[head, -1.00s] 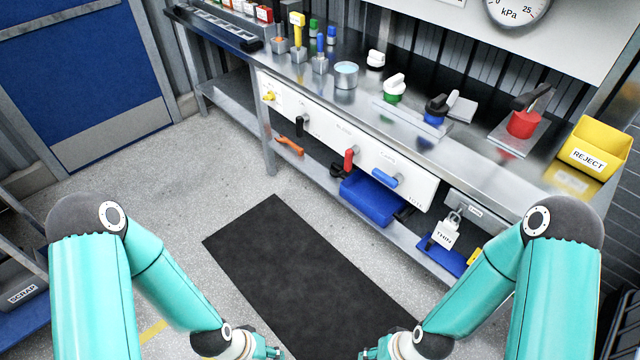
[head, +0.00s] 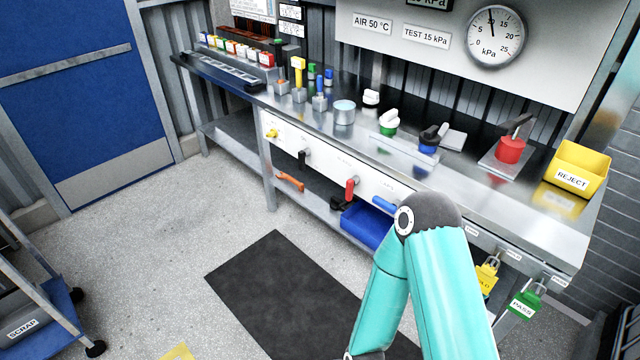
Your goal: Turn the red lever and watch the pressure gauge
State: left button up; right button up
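The red lever (head: 350,188) hangs downward from the front panel of the steel bench, between a black lever (head: 302,159) and a blue lever (head: 384,204). The round pressure gauge (head: 495,37) is on the white board above the bench, marked kPa. Its needle points nearly straight up, slightly left, close to the 10 mark. A teal arm, which appears to be my right, rises at the lower right and bends down below the blue lever. Its gripper is below the picture edge. My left gripper is not in view.
A yellow lever (head: 271,133) is at the panel's left end. A red valve with a black handle (head: 510,150) stands on the bench near a yellow REJECT bin (head: 577,172). A blue tray (head: 364,225) sits under the panel.

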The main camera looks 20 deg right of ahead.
aim_at(350, 183)
jog(key=u, duration=0.1)
jog(key=i, duration=1.75)
jog(key=z, duration=0.65)
jog(key=k, duration=0.95)
jog(key=z, duration=0.2)
jog(key=i, duration=0.95)
jog(key=u, duration=0.1)
